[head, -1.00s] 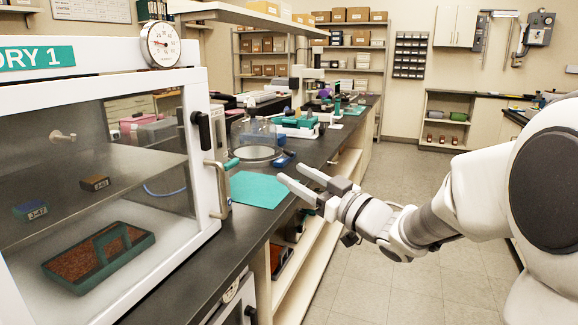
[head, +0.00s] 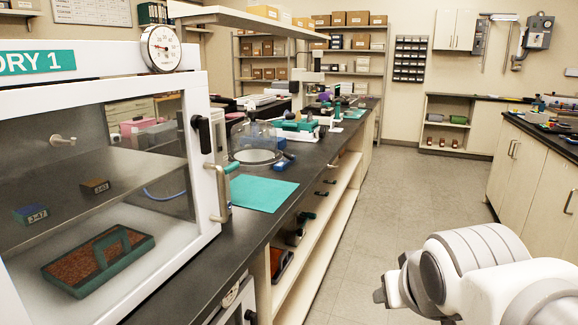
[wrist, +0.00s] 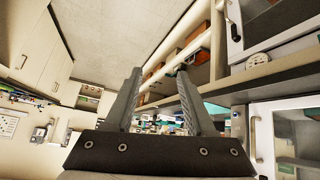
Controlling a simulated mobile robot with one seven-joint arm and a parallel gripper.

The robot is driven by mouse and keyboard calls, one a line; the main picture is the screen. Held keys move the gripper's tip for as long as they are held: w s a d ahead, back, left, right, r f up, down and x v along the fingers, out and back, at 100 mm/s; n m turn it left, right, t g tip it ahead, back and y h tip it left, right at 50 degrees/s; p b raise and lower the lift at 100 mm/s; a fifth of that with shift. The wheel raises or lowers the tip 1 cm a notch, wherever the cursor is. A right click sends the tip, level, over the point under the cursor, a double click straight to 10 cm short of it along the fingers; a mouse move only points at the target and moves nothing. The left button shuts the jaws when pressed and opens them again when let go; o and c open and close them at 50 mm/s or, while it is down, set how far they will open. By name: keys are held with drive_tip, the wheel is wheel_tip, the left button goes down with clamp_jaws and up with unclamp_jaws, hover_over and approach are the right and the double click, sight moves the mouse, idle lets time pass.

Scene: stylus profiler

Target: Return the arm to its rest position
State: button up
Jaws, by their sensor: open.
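My gripper (wrist: 160,105) shows in the wrist view with its two fingers apart and nothing between them. The arm is clear of the bench and touches nothing that I can see.
A dry cabinet (head: 212,150) with a shut clear door stands on the dark bench (head: 180,272) at left. A teal mat (head: 262,193) and a glass bell jar (head: 255,140) lie beyond it. Another counter (head: 540,165) is at right. The aisle floor (head: 365,190) is free.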

drive_tip(key=s+a+f+g+y, duration=0.1)
drive_tip(key=s+a+f+g, duration=0.1)
drive_tip(key=s, duration=0.5)
wheel_tip(320, 180, up, 19)
drive_tip(key=p, duration=1.9)
drive_tip(key=shift+g, duration=0.3)
drive_tip(key=shift+s+f, duration=0.1)
